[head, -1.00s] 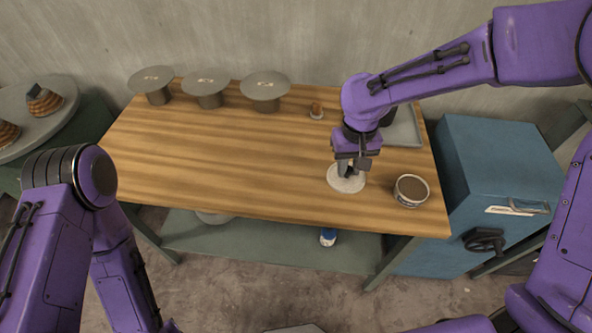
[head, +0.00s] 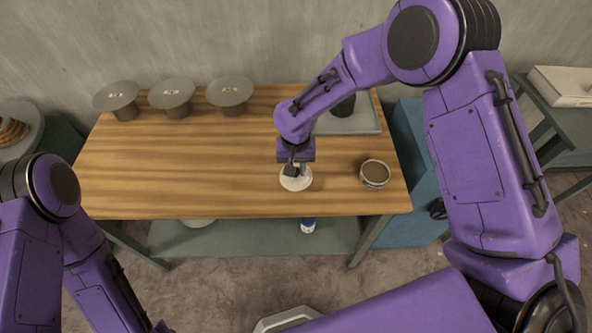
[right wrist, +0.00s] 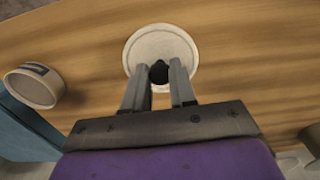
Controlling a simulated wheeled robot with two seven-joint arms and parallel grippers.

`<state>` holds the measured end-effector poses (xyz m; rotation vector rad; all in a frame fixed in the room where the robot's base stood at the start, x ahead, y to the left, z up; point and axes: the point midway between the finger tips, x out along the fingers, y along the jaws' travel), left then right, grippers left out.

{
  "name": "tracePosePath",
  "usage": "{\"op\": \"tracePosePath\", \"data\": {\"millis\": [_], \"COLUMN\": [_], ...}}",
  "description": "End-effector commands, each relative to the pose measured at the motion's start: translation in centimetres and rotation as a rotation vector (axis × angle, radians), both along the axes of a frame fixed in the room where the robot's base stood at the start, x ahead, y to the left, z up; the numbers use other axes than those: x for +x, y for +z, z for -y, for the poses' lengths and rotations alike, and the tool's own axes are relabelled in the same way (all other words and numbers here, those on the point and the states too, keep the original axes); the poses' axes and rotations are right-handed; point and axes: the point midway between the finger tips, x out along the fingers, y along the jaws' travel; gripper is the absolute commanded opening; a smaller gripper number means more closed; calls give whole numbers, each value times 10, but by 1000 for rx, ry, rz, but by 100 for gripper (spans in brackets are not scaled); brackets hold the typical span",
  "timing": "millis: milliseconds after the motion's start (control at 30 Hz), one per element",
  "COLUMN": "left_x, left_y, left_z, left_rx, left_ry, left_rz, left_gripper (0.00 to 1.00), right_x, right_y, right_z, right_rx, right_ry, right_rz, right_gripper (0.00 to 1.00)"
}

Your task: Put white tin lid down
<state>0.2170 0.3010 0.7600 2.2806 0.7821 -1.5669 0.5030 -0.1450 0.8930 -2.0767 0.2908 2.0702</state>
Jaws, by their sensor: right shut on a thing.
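The white tin lid (head: 297,184) is a round pale disc with a dark knob, near the front of the wooden table, right of its middle. My right gripper (head: 293,169) points down over it and is shut on the knob. In the right wrist view the two fingers (right wrist: 159,72) flank the dark knob, and the lid (right wrist: 160,42) lies flat against the wood background. I cannot tell whether it touches the table. The open tin (head: 374,174) with a brown top stands to its right, apart from it; it also shows in the right wrist view (right wrist: 35,86). My left gripper is out of view.
The wooden table (head: 180,165) is clear to the left of the lid. Three grey round-topped stands (head: 172,93) line its back left edge. A grey tray (head: 362,122) lies at the back right, partly behind my arm. A blue cabinet (head: 415,155) adjoins the right side.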

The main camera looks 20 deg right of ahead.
Motion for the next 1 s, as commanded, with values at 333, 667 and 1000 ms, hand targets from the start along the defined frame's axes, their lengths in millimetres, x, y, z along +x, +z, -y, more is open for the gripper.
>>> {"op": "tracePosePath", "data": {"millis": [333,667,1000], "left_x": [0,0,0], "left_y": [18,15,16], "left_z": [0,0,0], "left_rx": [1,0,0], "left_ry": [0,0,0], "left_rz": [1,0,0], "left_gripper": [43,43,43], "right_x": [7,7,7], "right_y": [-39,-43,-42], "right_z": [1,1,1], "right_rx": [0,0,0], "right_ry": [-1,0,-1], "right_rz": [0,1,1], "right_gripper": [0,32,51]}}
